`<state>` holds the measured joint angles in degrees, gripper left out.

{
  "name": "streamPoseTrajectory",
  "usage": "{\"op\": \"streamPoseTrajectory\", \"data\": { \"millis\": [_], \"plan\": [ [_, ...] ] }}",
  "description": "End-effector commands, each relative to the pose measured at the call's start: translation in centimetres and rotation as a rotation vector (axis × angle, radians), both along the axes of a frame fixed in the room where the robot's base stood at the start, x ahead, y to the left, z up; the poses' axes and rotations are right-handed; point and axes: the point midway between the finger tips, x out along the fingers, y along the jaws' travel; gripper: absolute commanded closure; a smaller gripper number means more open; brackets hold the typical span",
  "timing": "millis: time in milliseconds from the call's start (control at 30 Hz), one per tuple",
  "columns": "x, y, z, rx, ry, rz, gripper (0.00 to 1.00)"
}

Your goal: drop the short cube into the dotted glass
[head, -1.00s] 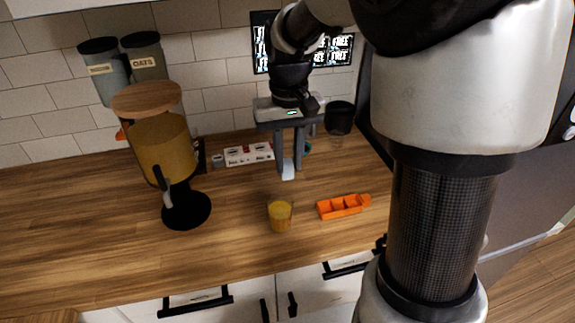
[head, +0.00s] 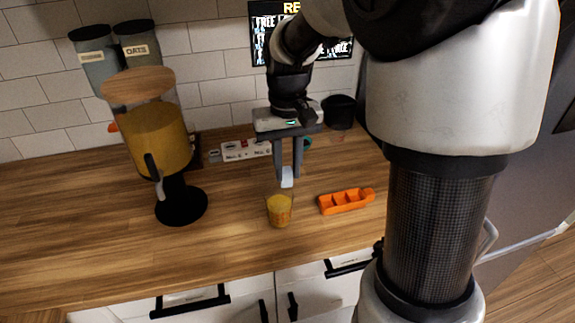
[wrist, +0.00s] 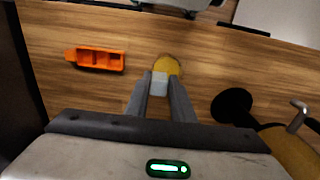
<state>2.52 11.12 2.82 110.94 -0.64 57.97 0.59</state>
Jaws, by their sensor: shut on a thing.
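My gripper (head: 287,178) is shut on a small pale cube (head: 287,181), held between the fingertips. The dotted glass (head: 279,213), filled with something yellow-orange, stands on the wooden counter just below and slightly in front of the cube in the head view. In the wrist view the pale cube (wrist: 159,86) sits between the fingers, and the glass (wrist: 168,66) shows just beyond it, partly hidden by the cube and fingers. The cube appears above the glass rim; whether it is directly over the opening I cannot tell.
An orange divided tray (head: 346,202) lies right of the glass. A drink dispenser (head: 158,140) on a black base stands to the left. A white box with cups or labels (head: 240,150) and a black container (head: 339,112) are behind. The counter's front left is clear.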

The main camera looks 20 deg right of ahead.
Motion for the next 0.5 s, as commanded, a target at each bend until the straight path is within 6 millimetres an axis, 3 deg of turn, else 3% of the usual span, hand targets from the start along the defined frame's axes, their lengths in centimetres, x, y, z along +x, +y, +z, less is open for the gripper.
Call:
{"op": "streamPoseTrajectory", "data": {
  "millis": [67, 100, 200, 500],
  "plan": [
    [0.01, 0.0, 0.05, 0.0, 0.0, 0.0, 0.99],
    [0.01, 0.0, 0.05, 0.0, 0.0, 0.0, 0.71],
    [0.01, 0.0, 0.05, 0.0, 0.0, 0.0, 0.56],
    [0.02, -0.01, 0.18, 0.0, -0.001, 0.0, 0.56]
  ]
}}
